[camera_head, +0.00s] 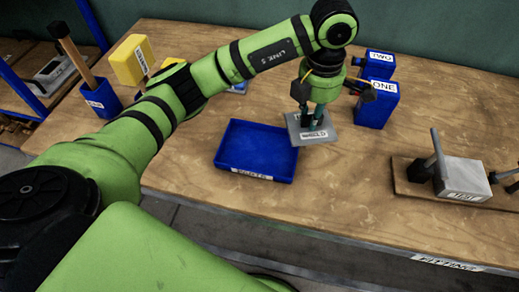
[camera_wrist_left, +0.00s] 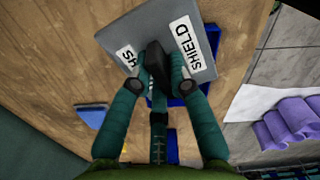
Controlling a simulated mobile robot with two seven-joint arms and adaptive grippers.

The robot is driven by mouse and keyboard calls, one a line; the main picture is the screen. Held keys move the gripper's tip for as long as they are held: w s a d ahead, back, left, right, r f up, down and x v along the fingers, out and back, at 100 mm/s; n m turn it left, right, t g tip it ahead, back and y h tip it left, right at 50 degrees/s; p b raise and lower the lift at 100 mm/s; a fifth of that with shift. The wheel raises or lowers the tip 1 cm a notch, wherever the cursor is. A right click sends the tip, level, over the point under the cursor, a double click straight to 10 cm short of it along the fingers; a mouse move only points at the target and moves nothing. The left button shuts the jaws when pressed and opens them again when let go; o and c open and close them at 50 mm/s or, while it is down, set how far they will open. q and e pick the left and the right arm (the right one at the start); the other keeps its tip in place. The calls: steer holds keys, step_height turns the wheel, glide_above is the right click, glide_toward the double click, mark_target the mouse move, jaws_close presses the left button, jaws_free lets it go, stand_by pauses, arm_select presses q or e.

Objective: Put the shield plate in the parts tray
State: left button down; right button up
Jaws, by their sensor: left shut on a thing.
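The shield plate (camera_head: 322,132) is a grey square plate with white labels, held above the table. It also shows in the left wrist view (camera_wrist_left: 208,63), where a label reads SHIELD. My left gripper (camera_head: 311,117) is shut on a dark part at the middle of the plate, with the plate hanging below it. The blue parts tray (camera_head: 228,160) lies on the table just left of the plate and looks empty. In the head view the plate is by the tray's right edge. The left wrist view shows part of a blue thing behind the plate. My right gripper is not in view.
Blue blocks labelled ONE (camera_head: 372,108) and TWO (camera_head: 381,57) stand behind and right of the plate. A grey device on a wooden board (camera_head: 462,178) is at the right. A blue holder (camera_head: 102,101) and a yellow block (camera_head: 128,60) stand at the left. The front middle is bare.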

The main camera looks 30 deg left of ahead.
arm_select(q)
steer(key=p, duration=0.3)
glide_above(259, 150)
steer(key=f, duration=0.6)
steer(key=shift+d+f, duration=0.15)
steer(key=shift+d, duration=0.05)
steer(key=shift+s+a+f, duration=0.15)
steer(key=shift+f+p, duration=0.3)
steer(key=shift+f, duration=0.05)
step_height(259, 150, down, 3)
steer(key=shift+f+p, duration=0.1)
steer(key=shift+p, duration=0.45)
steer(key=shift+f, duration=0.15)
steer(key=shift+f, duration=0.1)
steer(key=shift+f+b, duration=0.15)
steer(key=shift+b, duration=0.15)
steer(key=c, duration=1.2)
jaws_free()
steer(key=shift+o, duration=0.2)
